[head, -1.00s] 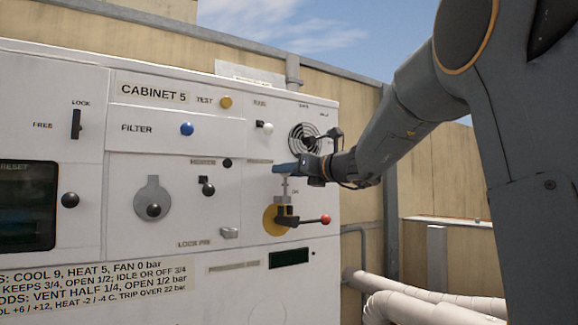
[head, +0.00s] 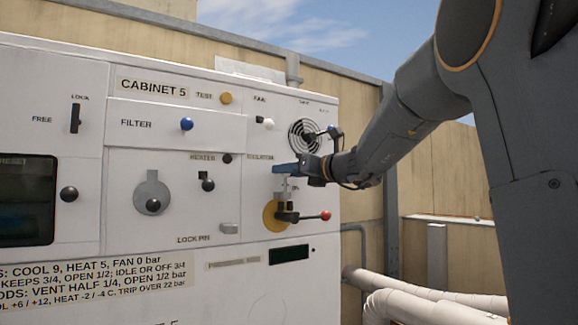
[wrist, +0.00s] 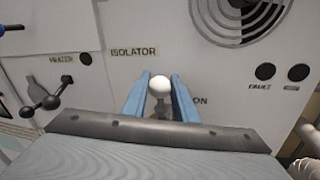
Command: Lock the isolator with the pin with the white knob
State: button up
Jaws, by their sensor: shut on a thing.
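My gripper (head: 284,168) is in front of the cabinet's right part, just above the isolator (head: 276,215), a yellow disc with a dark handle and red knob pointing right. In the wrist view my gripper's blue fingers (wrist: 160,95) are closed on the pin, whose white knob (wrist: 160,86) shows between them. A grey metal piece (head: 285,187) shows below the fingers in the head view; I cannot tell if it is the pin's shaft or a fixed part. The pin's lower end is hidden in the wrist view, so I cannot tell if it is seated.
The LOCK PIN label has a small grey block (head: 228,228) beside it. A black lever (head: 207,184) and a grey plate with a dark knob (head: 152,205) are to the left. A round vent (head: 304,136) is above my gripper. White pipes (head: 400,300) run at lower right.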

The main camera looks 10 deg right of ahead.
jog(key=shift+f+b, duration=0.6)
jog(key=shift+f, duration=0.1)
dwell(0.4)
jog(key=o, duration=1.1)
jog(key=shift+s, duration=0.1)
jog(key=b+v, duration=0.1)
jog(key=v, duration=0.6)
jog(key=shift+s+d+r+b, duration=0.1)
jog(key=shift+s+d+b, duration=0.1)
jog(key=shift+s+b, duration=0.15)
